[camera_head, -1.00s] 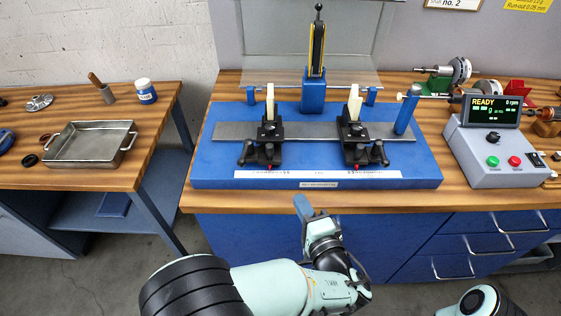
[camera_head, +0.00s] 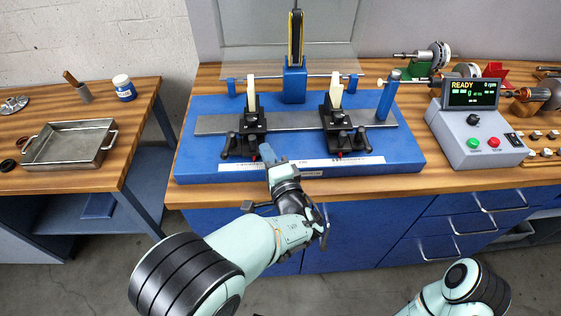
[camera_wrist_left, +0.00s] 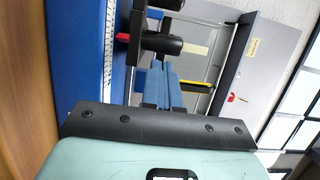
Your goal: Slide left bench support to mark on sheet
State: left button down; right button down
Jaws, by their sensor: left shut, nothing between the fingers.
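The left bench support (camera_head: 246,122) is a black carriage with a pale upright on the grey rail of the blue bench (camera_head: 195,170). The right bench support (camera_head: 341,124) stands apart from it on the same rail. A white scale strip (camera_head: 330,163) runs along the bench's front edge, partly covered by my left gripper. My left gripper (camera_head: 268,154) is shut and empty, at the front edge just right of the left support's base. In the left wrist view, black knobs (camera_wrist_left: 163,43), a red pointer (camera_wrist_left: 122,37) and the white scale (camera_wrist_left: 109,45) show beyond the blue fingers (camera_wrist_left: 160,85). I cannot tell whether they touch.
A grey control box (camera_head: 476,135) reading READY stands at right. A rotor (camera_head: 436,56) sits behind it. A metal tray (camera_head: 68,145) lies on the left side table. A blue post (camera_head: 388,96) stands at the rail's right end.

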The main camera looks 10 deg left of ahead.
pick_arm(q)
jog(key=shift+w+a, duration=0.1)
jog(key=shift+a, duration=0.3)
jog(key=shift+a+f+b, duration=0.15)
jog(key=shift+a+b, duration=0.3)
jog(key=shift+a, duration=0.15)
